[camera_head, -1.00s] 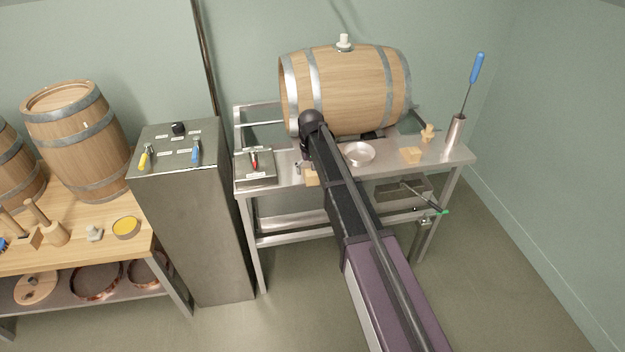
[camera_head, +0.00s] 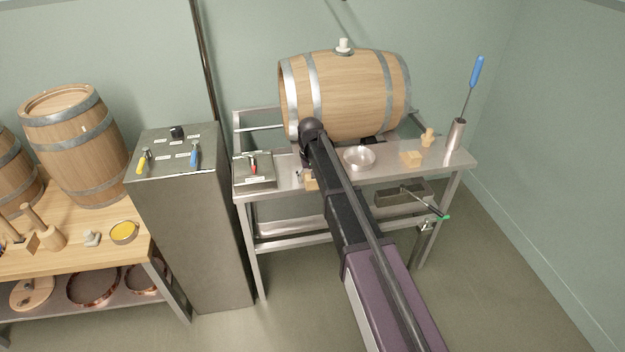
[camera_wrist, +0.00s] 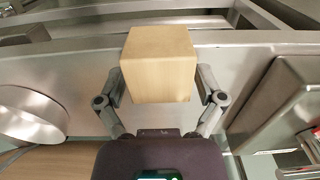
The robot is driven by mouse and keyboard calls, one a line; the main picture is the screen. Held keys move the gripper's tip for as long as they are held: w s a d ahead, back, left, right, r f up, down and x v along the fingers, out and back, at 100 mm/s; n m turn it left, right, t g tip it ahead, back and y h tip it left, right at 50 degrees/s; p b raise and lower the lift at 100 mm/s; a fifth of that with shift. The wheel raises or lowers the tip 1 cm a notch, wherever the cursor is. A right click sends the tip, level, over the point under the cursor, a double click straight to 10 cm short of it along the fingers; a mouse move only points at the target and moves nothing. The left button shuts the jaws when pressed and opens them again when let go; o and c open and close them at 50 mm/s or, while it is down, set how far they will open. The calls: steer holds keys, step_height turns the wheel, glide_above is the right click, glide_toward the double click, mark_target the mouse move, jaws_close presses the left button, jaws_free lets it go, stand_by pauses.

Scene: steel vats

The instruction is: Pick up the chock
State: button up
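The chock appears to be the pale wooden block (camera_wrist: 160,65), large in the wrist view. In the head view a small part of it (camera_head: 311,183) shows at the table's front edge, beside my arm. My gripper (camera_wrist: 161,85) has one finger on each side of the block, both very close to its faces. I cannot tell whether the fingers press on it or stand just clear. The fingertips are hidden by my arm in the head view. Whether the block rests on the steel table (camera_head: 290,180) or hangs just above it is unclear.
A barrel (camera_head: 345,95) lies at the back of the table. A metal bowl (camera_head: 359,158) stands right of my arm; it shows at left in the wrist view (camera_wrist: 30,115). A steel box (camera_head: 254,172) is on the left. Another wooden block (camera_head: 411,158) lies further right.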

steer(key=c, duration=0.7)
steer(key=shift+c, duration=0.2)
steer(key=shift+r, duration=0.15)
step_height(320, 180, up, 4)
steer(key=p, duration=0.4)
steer(key=shift+f, duration=0.2)
steer(key=s+d+r+p, duration=0.1)
steer(key=s+d, duration=0.3)
steer(key=s, duration=1.1)
steer(key=shift+s+d, duration=0.2)
